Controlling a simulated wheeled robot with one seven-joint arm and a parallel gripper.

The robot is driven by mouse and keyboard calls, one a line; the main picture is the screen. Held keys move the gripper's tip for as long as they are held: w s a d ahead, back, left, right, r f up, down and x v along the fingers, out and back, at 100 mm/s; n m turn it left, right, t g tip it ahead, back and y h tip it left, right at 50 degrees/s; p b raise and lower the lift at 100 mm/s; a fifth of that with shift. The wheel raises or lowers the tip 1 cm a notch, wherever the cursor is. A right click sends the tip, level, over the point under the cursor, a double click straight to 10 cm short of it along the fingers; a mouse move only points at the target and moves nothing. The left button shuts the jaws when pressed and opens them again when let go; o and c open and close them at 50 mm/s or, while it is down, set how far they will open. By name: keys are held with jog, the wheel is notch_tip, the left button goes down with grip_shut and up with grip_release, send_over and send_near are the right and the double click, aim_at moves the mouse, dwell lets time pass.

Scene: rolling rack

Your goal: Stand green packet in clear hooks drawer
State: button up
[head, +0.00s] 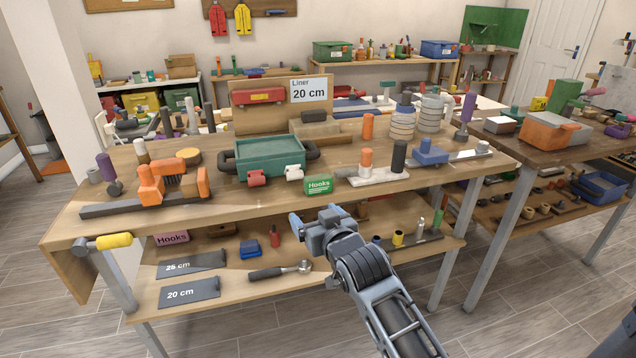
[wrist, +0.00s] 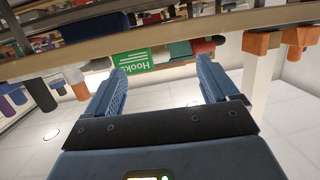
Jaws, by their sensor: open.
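The green packet marked Hooks (head: 319,184) stands at the front edge of the upper tabletop. In the wrist view the green packet (wrist: 146,60) shows upside down, beyond and between the fingers, nearer the left one. My gripper (head: 311,217) is open and empty, below and in front of the packet, apart from it. Its two blue fingers (wrist: 161,67) stand wide apart in the wrist view. A pink piece marked Hooks (head: 172,239) is on the lower shelf at left. I cannot make out a clear drawer in either view.
A teal tray with dark handles (head: 268,153) stands behind the packet. A white base with orange and dark cylinders (head: 377,177) is to its right. An orange tool (head: 172,186) lies at left. The tabletop edge (head: 240,212) is close to my gripper. The lower shelf holds dark plates (head: 188,293) and a ratchet (head: 279,270).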

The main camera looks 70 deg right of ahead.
jog(key=m+g+h, duration=0.1)
send_near(320, 183)
jog(key=w+d, duration=0.2)
jog(key=w, duration=0.1)
jog(key=shift+d+f, duration=0.35)
jog(key=shift+d, duration=0.15)
jog(key=p+x, duration=0.2)
jog(key=x, duration=0.5)
jog(key=shift+d, duration=0.15)
